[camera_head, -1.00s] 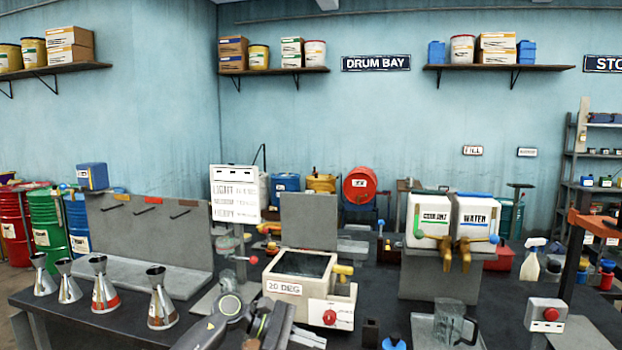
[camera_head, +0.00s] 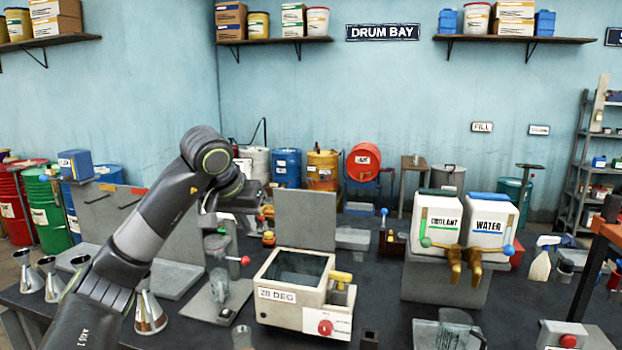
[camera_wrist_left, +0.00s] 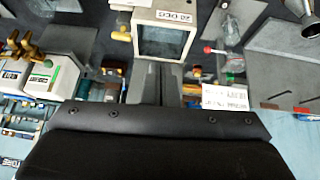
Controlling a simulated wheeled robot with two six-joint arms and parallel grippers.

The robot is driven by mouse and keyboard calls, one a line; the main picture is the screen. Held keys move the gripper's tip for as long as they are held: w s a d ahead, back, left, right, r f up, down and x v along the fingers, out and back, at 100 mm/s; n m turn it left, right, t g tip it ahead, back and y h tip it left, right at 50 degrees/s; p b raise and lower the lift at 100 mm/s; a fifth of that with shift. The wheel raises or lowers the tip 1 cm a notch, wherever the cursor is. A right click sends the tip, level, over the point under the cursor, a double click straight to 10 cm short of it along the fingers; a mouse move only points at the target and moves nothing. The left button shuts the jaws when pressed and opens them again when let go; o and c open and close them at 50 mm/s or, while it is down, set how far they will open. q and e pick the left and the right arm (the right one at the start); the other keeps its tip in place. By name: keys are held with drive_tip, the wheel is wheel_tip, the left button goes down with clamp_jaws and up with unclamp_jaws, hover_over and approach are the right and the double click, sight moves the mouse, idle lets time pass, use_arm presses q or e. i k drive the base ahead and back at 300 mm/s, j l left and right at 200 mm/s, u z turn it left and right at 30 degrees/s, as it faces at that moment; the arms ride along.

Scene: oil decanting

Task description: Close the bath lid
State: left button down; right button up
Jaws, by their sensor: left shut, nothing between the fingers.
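The bath is a cream box (camera_head: 305,299) with a "20 DEG" label, a red knob and an open top with a dark inside. Its lid, a flat grey panel (camera_head: 304,220), stands upright at its back edge. My left arm reaches up from the lower left, and my left gripper (camera_head: 252,200) is in the air left of the lid, apart from it. It is shut and empty. In the left wrist view the bath (camera_wrist_left: 192,18) is upside down at the top, beyond the shut fingers (camera_wrist_left: 160,82). My right gripper does not show.
A glass vessel on a stand (camera_head: 217,285) with a red-tipped lever is left of the bath. Coolant (camera_head: 437,222) and water (camera_head: 488,222) containers with taps stand to the right. Metal funnels (camera_head: 150,312) are at the left. A glass jug (camera_head: 450,335) is at the front right.

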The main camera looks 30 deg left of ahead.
sight(303, 219)
drive_tip(key=i+j, duration=0.25)
drive_tip(key=i, duration=0.25)
drive_tip(key=i+j, duration=0.2)
drive_tip(key=i, duration=0.3)
drive_tip(key=i+j, duration=0.25)
drive_tip(key=i, duration=0.2)
